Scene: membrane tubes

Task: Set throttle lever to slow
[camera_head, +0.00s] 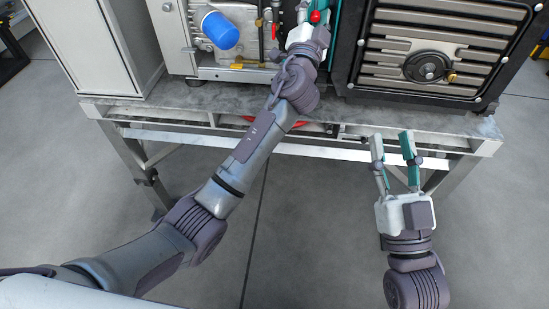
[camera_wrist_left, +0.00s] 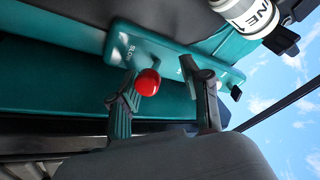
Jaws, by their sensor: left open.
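The throttle lever's red ball knob (camera_wrist_left: 148,82) shows in the left wrist view, in front of a teal plate (camera_wrist_left: 160,50) with partly readable lettering that seems to say SLOW. My left gripper (camera_wrist_left: 168,82) is open, its fingers on either side of the knob. The knob appears close to the left finger; I cannot tell if they touch. The lever's stem is hard to make out. In the head view the red knob (camera_head: 315,16) shows at my left gripper (camera_head: 309,20), at the machine. My right gripper (camera_head: 392,142) is open and empty, in front of the bench.
A grey metal bench (camera_head: 215,98) carries the machinery. A blue cylinder (camera_head: 220,30) stands left of my left gripper, and a black ribbed housing (camera_head: 430,55) stands right. A white cabinet (camera_head: 95,45) is at far left. The floor before the bench is clear.

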